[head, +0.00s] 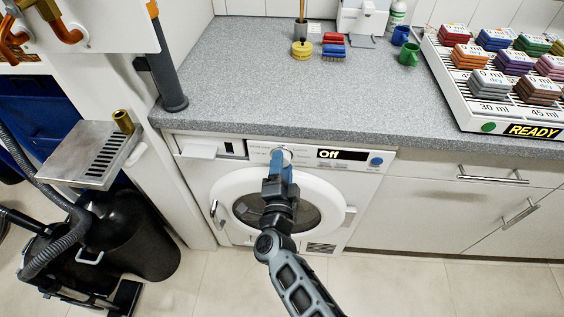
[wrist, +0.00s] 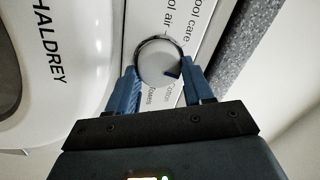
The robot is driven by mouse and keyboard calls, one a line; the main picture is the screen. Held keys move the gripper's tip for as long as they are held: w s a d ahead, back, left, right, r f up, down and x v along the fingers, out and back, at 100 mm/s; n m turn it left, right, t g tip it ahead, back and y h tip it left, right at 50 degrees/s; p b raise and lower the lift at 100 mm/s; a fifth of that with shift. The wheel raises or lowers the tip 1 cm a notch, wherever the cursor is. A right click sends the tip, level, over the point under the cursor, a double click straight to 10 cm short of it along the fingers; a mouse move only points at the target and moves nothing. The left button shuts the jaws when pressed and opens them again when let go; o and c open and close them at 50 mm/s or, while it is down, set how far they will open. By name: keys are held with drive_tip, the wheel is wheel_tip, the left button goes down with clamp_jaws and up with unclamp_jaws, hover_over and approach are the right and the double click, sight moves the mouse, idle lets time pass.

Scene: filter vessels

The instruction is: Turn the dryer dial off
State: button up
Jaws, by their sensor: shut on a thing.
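The white dryer (head: 340,195) stands under the grey counter, with a round door below its control panel. Its display (head: 342,155) reads "Off". The dial (wrist: 158,60) is a round, pale knob with a dark rim and a dark blue mark at its lower right in the wrist view. In the head view the dial (head: 285,152) is partly hidden by my gripper (head: 281,158). My gripper (wrist: 160,76) has its two blue fingers on either side of the dial and is shut on it. Printed words, including "Cotton" and "Towels", show beside the dial.
The counter (head: 260,80) above carries brushes, small cups and a rack (head: 480,118) of coloured blocks with a "READY" display. A blue button (head: 376,161) sits right of the dryer display. A black vacuum (head: 130,235) and hose stand at left. The floor at right is clear.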

drive_tip(key=shift+n+p, duration=0.4)
drive_tip(key=shift+n, duration=0.6)
drive_tip(key=o, duration=1)
drive_tip(key=shift+o, duration=0.2)
drive_tip(key=s, duration=0.7)
drive_tip(key=shift+s+f+p, duration=0.15)
drive_tip(key=shift+s+p, duration=0.25)
